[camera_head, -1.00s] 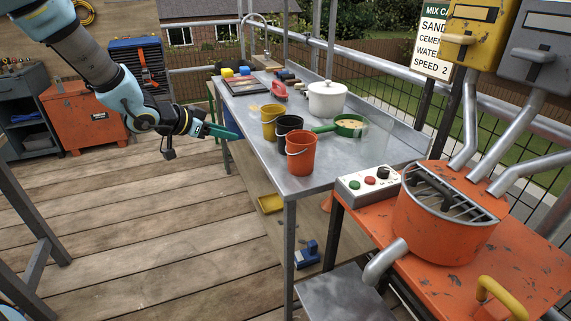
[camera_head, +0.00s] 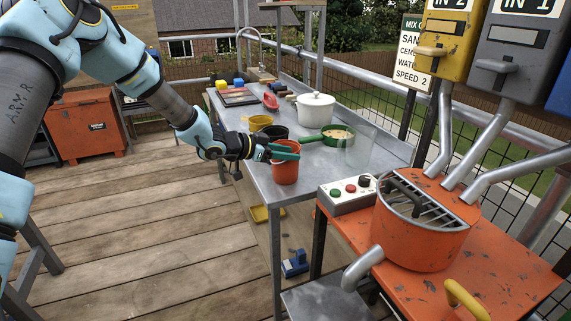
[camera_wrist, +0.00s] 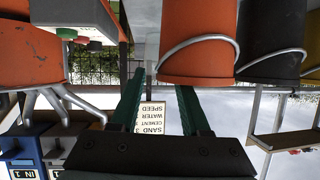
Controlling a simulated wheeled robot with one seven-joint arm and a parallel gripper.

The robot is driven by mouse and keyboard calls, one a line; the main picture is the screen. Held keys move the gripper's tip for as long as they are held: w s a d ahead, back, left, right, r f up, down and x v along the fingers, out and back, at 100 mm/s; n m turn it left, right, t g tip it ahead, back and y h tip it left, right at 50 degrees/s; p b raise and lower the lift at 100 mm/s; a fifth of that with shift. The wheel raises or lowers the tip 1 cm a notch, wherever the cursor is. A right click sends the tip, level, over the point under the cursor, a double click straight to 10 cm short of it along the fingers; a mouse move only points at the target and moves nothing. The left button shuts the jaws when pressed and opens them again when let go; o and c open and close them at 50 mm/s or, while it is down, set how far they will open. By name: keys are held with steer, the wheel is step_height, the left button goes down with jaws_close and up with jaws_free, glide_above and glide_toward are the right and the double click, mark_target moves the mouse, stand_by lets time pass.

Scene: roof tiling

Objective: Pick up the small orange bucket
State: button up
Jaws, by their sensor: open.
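The small orange bucket (camera_head: 285,172) stands upright at the front edge of the metal table (camera_head: 325,170), its wire handle hanging down. My gripper (camera_head: 297,151) is at the bucket's rim in the head view, its green fingers overlapping the top of the bucket. The wrist view is upside down. The right finger tip lies near the rim, and the left finger is beside the bucket. I cannot tell whether they touch.
A black bucket (camera_head: 273,132) and a yellow bucket (camera_head: 260,122) stand behind the orange one. A green pan (camera_head: 337,135), a clear container (camera_head: 361,148) and a white pot (camera_head: 315,106) are to the right. The orange mixer (camera_head: 420,235) is at the front right.

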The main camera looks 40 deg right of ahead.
steer(key=shift+s+d+f, duration=0.1)
steer(key=shift+d+f, duration=0.15)
steer(key=shift+d, duration=0.35)
jaws_close()
stand_by(1.0)
